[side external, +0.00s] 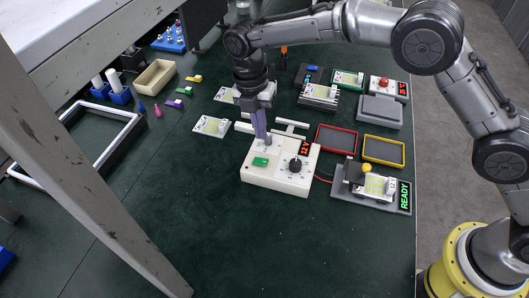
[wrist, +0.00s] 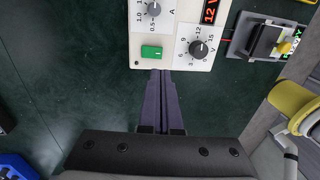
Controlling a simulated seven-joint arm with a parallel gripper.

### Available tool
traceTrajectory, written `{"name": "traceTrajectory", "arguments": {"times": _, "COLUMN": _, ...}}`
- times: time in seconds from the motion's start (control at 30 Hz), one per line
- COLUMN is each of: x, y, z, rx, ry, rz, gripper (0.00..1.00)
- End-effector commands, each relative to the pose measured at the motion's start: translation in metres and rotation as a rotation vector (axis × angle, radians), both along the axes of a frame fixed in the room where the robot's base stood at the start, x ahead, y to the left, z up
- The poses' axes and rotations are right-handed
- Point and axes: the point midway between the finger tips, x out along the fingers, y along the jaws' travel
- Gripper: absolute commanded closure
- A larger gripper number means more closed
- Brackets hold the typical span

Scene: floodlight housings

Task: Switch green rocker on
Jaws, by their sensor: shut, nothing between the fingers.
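The green rocker (side external: 261,161) sits on the face of a cream power supply box (side external: 262,177). In the wrist view the rocker (wrist: 151,52) shows a small white mark; I cannot tell its switch position. The box has a dark volt knob (side external: 295,165), a grey amp knob (wrist: 154,10) and a red display (side external: 305,147) reading 12 V. My gripper (side external: 265,138) is shut and empty, its purple fingers pointing down over the box's far part. In the wrist view the fingertips (wrist: 161,72) appear just below the rocker, by the box edge; contact is not visible.
A grey fixture (side external: 341,198) with a yellow button and a READY display stands right of the box, joined by a red wire. Red (side external: 336,139) and yellow (side external: 384,151) trays lie behind it. Several housings stand farther back.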

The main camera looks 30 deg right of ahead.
Motion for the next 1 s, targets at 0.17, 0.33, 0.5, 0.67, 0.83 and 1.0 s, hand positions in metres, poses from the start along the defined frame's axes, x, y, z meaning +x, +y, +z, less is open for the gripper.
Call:
{"name": "traceTrajectory", "arguments": {"times": 0.17, "x": -0.003, "y": -0.004, "z": -0.036, "rx": -0.001, "ry": 0.003, "rz": 0.0, "gripper": 1.0}}
{"name": "traceTrajectory", "arguments": {"times": 0.33, "x": -0.006, "y": -0.006, "z": -0.064, "rx": -0.001, "ry": 0.001, "rz": 0.0, "gripper": 1.0}}
{"name": "traceTrajectory", "arguments": {"times": 0.5, "x": -0.007, "y": -0.007, "z": -0.081, "rx": 0.0, "ry": 0.0, "rz": 0.0, "gripper": 1.0}}
{"name": "traceTrajectory", "arguments": {"times": 0.67, "x": -0.007, "y": -0.008, "z": -0.087, "rx": 0.001, "ry": -0.001, "rz": 0.0, "gripper": 1.0}}
{"name": "traceTrajectory", "arguments": {"times": 0.83, "x": -0.007, "y": -0.008, "z": -0.088, "rx": 0.001, "ry": -0.001, "rz": 0.0, "gripper": 1.0}}
{"name": "traceTrajectory", "arguments": {"times": 1.0, "x": -0.008, "y": -0.008, "z": -0.088, "rx": 0.001, "ry": -0.001, "rz": 0.0, "gripper": 1.0}}
